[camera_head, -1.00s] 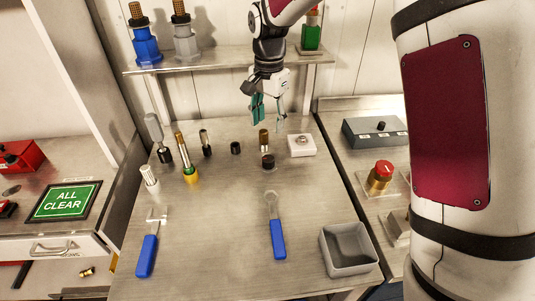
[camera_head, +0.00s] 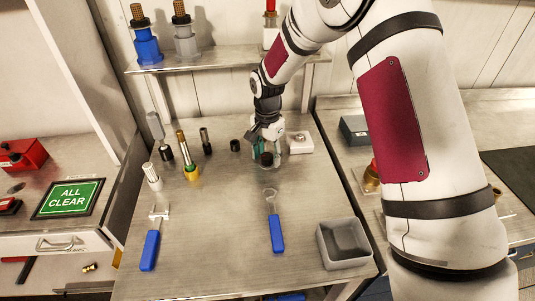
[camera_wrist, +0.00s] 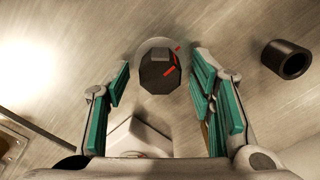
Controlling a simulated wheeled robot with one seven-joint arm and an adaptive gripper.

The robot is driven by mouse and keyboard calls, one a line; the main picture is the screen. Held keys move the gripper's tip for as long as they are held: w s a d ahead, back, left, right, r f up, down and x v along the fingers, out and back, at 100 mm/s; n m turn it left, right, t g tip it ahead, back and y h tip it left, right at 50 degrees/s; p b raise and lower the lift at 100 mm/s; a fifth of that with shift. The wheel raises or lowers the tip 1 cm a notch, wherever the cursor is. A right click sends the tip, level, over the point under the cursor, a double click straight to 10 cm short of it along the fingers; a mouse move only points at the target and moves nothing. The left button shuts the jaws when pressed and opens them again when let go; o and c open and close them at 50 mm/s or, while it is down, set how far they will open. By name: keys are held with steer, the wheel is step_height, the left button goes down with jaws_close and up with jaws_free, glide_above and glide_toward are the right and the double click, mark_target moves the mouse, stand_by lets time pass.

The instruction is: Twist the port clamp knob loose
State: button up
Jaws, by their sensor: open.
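A black faceted knob with a red mark (camera_wrist: 158,74) sits on a pale round base on the metal bench in the wrist view. It also shows as a dark upright piece (camera_head: 267,159) in the head view. I take it to be the port clamp knob. My gripper (camera_head: 264,150) is low over the bench at the knob. Its teal-padded fingers are apart, one on each side of the knob in the wrist view, with visible gaps. Whether a finger touches it cannot be told. My gripper partly hides the knob's far side in the head view.
A white block (camera_head: 298,143) stands close right of my gripper; a black ring (camera_head: 235,145) is to the left. Several upright fittings stand further left. Two blue-handled tools (camera_head: 277,232) and a grey bin (camera_head: 343,246) lie in front. A shelf (camera_head: 215,61) is behind.

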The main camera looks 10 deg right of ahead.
steer(key=shift+c, duration=0.2)
steer(key=c, duration=1.1)
steer(key=n+b, duration=0.1)
steer(key=n, duration=0.3)
steer(key=shift+w+n+b, duration=0.1)
steer(key=shift+n+b, duration=0.25)
steer(key=shift+n, duration=0.05)
steer(key=n+b, duration=0.1)
steer(key=n, duration=0.3)
steer(key=shift+n, duration=0.3)
steer(key=n+b, duration=0.1)
steer(key=n, duration=0.3)
steer(key=shift+a, duration=0.1)
steer(key=shift+n, duration=2.2)
